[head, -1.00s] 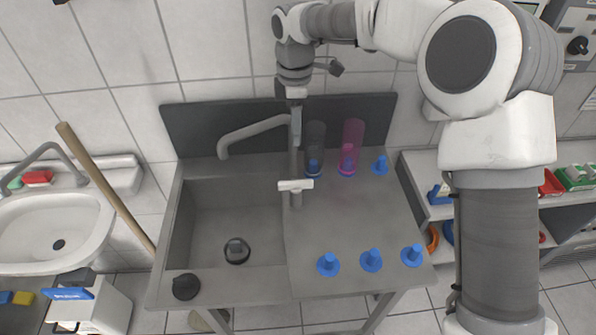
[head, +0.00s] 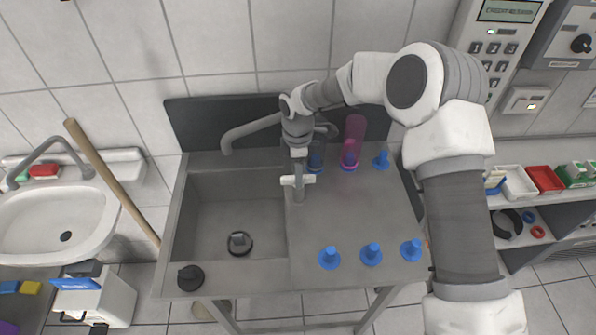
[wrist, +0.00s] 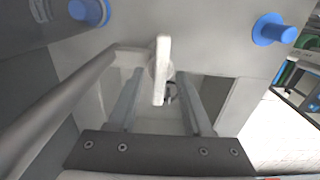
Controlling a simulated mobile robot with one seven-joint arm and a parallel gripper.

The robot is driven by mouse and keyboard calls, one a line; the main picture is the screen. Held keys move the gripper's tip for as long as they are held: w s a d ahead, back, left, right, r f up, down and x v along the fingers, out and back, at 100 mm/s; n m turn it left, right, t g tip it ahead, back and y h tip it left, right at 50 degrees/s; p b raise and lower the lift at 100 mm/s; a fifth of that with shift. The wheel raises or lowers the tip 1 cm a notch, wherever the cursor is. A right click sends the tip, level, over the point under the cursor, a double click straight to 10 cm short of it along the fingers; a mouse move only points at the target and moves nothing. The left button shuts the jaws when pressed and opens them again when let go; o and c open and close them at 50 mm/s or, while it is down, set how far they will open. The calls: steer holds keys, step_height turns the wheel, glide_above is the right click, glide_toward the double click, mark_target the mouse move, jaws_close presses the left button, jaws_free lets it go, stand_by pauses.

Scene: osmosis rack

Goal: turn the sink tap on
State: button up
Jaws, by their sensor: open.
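The sink tap has a grey spout (head: 245,130) bending left over the basin (head: 225,215). Its white lever handle (head: 290,181) sits at the front, beside the basin. In the wrist view the handle (wrist: 162,60) points towards me, and the spout (wrist: 65,100) runs to lower left. My gripper (head: 299,168) is over the tap, just behind the handle in the head view. In the wrist view its two fingers (wrist: 160,85) are spread, with the handle showing between and beyond their tips. Contact cannot be told. My wrist hides part of the spout.
Blue stoppers (head: 371,254) stand along the counter's front edge, with another (head: 382,160) at the back. A wooden stick (head: 112,182) leans at the left. The middle counter is clear.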

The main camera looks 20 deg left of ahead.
steer(key=shift+f, duration=0.3)
jaws_close()
steer(key=shift+m+b, duration=0.3)
steer(key=shift+b, duration=0.1)
steer(key=m+b, duration=0.2)
steer(key=shift+f+m+b, duration=0.15)
steer(key=shift+m+b, duration=0.15)
steer(key=shift+m, duration=0.1)
steer(key=shift+r+m+b, duration=0.2)
steer(key=shift+m+b, duration=1.2)
steer(key=shift+m, duration=1.1)
